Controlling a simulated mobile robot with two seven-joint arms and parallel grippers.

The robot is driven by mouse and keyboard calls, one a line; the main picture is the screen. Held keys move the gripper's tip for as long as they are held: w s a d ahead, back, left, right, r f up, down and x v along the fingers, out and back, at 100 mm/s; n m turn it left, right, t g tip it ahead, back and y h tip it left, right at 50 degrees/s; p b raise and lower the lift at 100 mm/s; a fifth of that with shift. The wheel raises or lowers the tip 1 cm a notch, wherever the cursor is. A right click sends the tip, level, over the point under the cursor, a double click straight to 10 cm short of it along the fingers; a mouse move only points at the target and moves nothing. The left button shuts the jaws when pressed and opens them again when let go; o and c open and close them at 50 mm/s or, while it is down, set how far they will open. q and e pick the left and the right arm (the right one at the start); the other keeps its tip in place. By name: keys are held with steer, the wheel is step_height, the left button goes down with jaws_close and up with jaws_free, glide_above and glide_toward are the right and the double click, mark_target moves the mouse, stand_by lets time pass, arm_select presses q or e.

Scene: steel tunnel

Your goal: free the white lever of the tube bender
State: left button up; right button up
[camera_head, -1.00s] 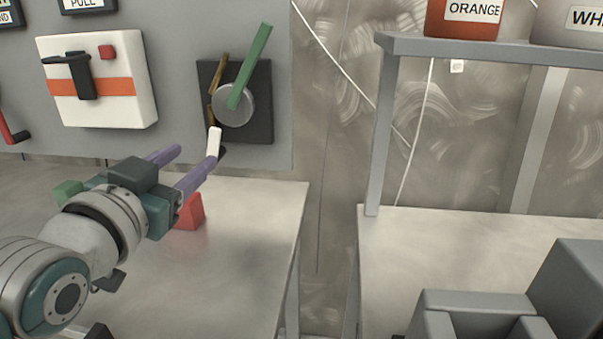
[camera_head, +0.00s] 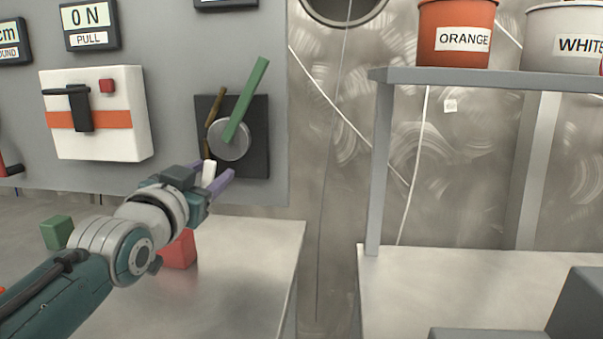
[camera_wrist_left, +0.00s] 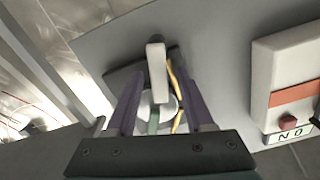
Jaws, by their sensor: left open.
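The tube bender is a dark plate (camera_head: 259,150) on the grey wall panel, with a round grey disc (camera_head: 229,141), a raised green lever (camera_head: 246,100) and a thin brown-yellow rod (camera_head: 215,106). The white lever (camera_head: 208,171) hangs at its lower left; it also shows in the left wrist view (camera_wrist_left: 156,68). My left gripper (camera_head: 213,173) is open, its purple fingers pointing at the bender. In the left wrist view the white lever appears between the fingers, with a gap on each side; I cannot tell its depth between them. My right gripper is not in view.
A white box with an orange stripe (camera_head: 123,140) is on the panel at left. A red block (camera_head: 180,250) and a green block (camera_head: 57,232) are near my left arm. A shelf (camera_head: 480,78) with buckets and a grey blocky object (camera_head: 578,310) are at right.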

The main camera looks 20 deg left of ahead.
arm_select(q)
jaws_close()
stand_by(0.4)
